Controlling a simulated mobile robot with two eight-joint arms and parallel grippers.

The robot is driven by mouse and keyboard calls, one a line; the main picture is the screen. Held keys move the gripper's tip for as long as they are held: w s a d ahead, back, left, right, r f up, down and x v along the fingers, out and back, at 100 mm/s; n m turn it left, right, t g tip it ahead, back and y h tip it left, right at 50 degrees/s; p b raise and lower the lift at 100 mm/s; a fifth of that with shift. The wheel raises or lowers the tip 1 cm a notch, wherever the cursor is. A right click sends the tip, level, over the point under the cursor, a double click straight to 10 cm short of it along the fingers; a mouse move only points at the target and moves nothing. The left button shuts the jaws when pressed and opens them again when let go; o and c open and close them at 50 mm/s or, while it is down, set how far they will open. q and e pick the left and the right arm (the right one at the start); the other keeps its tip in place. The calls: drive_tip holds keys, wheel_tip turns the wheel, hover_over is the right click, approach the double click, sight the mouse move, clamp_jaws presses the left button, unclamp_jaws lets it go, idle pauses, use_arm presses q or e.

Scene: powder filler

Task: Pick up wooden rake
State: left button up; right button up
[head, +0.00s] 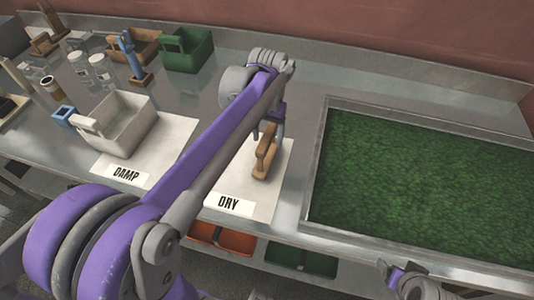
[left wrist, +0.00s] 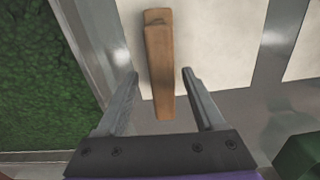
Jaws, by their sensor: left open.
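The wooden rake, a brown wooden tool (head: 265,155), is on the white mat marked DRY. In the left wrist view the tool (left wrist: 159,62) shows as a long narrow piece, its near end between my left fingers. My left gripper (left wrist: 160,82) is open, with one finger on each side of the wood and a visible gap on both sides. In the head view my left gripper (head: 270,128) reaches down at the far end of the tool, partly hidden by my arm.
A metal-rimmed tray of green material (head: 316,165) stands to the right. Glass jars (head: 99,68), a blue-handled tool (head: 129,52) and a green caddy (head: 190,50) stand further back.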

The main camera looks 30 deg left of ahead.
use_arm(q)
wheel_tip(320, 180, down, 5)
drive_tip(key=shift+a+f, duration=0.1)
drive_tip(key=shift+a, duration=0.05)
clamp_jaws()
idle(0.4)
